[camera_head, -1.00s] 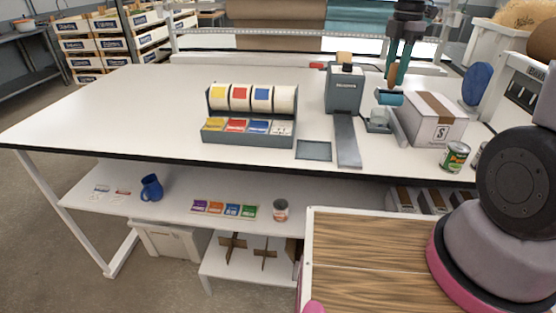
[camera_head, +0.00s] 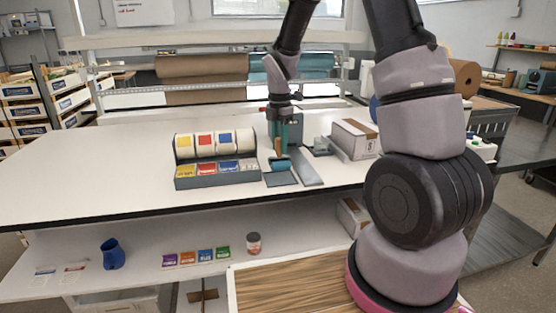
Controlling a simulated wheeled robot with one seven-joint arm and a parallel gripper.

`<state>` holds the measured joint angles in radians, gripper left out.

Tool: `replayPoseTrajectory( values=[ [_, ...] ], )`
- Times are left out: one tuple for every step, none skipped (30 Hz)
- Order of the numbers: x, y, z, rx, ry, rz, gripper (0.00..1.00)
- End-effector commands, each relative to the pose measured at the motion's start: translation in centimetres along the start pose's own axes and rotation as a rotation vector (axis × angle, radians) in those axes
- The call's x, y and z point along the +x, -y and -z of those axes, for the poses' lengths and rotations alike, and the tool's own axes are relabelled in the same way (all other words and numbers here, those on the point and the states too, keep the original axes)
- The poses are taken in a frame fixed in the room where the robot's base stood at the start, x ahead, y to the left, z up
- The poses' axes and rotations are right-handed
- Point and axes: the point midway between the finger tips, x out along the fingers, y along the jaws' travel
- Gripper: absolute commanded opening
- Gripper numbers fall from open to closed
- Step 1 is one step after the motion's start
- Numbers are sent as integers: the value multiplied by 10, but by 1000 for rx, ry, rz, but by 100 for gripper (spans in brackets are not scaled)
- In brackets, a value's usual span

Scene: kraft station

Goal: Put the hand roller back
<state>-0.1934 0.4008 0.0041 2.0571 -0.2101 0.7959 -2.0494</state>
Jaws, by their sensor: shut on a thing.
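The hand roller has a teal cylinder (camera_head: 280,164) and a brown handle (camera_head: 278,147). My gripper (camera_head: 279,142) points down and is shut on the handle, with the roller hanging below it. The roller appears over the far part of a flat grey pad (camera_head: 281,179) on the white table. I cannot tell whether the roller touches the pad. My arm comes in from the upper right.
A rack of coloured label rolls (camera_head: 214,145) stands just left of the roller. A grey dispenser with a long ramp (camera_head: 307,169) is close on the right, partly hidden by my gripper. A taped carton (camera_head: 354,140) stands farther right. The left table is clear.

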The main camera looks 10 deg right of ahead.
Motion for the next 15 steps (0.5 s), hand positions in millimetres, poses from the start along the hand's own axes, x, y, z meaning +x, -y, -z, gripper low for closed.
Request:
replayPoseTrajectory(
  values=[
    [4, 0, 0, 0, -1, 1, 0],
    [8, 0, 0, -1, 0, 1, 0],
    [13, 0, 1, -1, -1, 2, 0],
    [17, 1, 1, -1, 0, 2, 0],
    [22, 0, 0, -1, 0, 2, 0],
    [28, 0, 0, 0, -1, 3, 0],
    [32, 0, 0, 1, 0, 1, 0],
    [35, 0, 0, 1, 0, 1, 0],
    [38, 0, 0, 0, 0, 1, 0],
    [40, 0, 0, 0, 1, 0, 0],
    [40, 0, 0, 0, 1, -1, 0],
    [41, 0, 0, 0, 1, -1, 0],
    [40, 0, 0, 0, 1, -2, 0],
    [40, 0, 0, 0, 1, -2, 0],
    [40, 0, 0, 0, 1, -2, 0]
  ],
)
